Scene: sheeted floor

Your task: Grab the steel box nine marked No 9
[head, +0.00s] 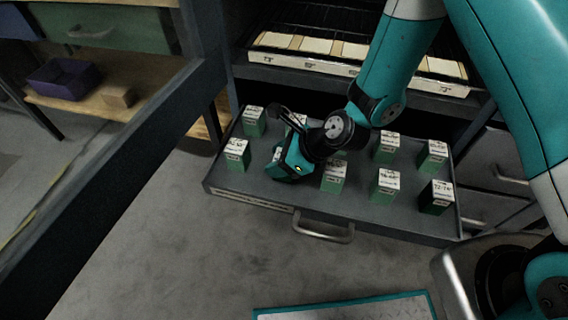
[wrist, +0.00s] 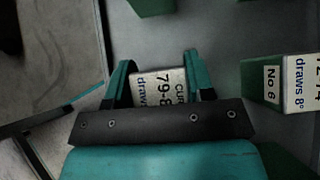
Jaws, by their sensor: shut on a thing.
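My gripper (head: 287,166) is over the front left part of an open grey drawer (head: 262,183). In the wrist view my gripper (wrist: 160,82) has its two fingers on either side of a box with a white label (wrist: 166,88), shut on it. The label reads in part "79-8" and "CUR"; the rest is covered by the gripper. No number 9 mark is visible on the held box. I cannot tell whether the box still touches the drawer floor. In the head view my gripper mostly hides it.
Several green boxes with white tops stand around it, among them one marked No 6 (wrist: 271,84), a front left box (head: 237,155) and one just right of my gripper (head: 334,176). A drawer handle (head: 326,230) juts out in front. Bare floor (head: 180,240) lies left of it.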

